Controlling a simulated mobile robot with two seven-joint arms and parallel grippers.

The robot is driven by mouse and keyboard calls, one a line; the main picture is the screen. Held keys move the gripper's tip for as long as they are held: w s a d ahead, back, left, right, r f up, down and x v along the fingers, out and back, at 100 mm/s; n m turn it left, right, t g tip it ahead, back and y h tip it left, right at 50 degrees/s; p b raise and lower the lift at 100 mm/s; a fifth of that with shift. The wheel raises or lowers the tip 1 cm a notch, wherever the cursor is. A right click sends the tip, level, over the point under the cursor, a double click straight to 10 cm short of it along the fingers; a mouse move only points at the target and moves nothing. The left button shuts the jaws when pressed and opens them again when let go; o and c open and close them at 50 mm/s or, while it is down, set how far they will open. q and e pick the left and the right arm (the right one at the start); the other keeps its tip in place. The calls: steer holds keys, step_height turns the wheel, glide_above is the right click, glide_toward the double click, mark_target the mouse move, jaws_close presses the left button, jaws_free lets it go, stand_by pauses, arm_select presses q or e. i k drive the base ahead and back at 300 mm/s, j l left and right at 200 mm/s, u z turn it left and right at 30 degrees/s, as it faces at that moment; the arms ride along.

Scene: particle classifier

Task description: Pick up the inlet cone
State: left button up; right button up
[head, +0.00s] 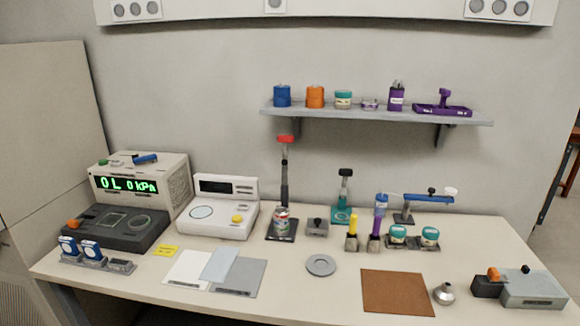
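A small shiny silver cone-shaped piece (443,294), which looks like the inlet cone, rests on the table near its front edge, right of centre. It sits just right of a brown mat (397,292), close to the mat's edge. Nothing is seen holding it. Neither of my grippers shows in the head view.
A grey device with an orange knob (532,289) stands right of the cone. A flat grey ring (321,265) lies left of the mat. Jars and bottles stand behind on the table (345,290). A shelf (375,114) hangs on the wall. Two instruments stand at left.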

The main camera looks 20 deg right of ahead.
mark_target(443, 295)
steer(key=z, duration=1.65)
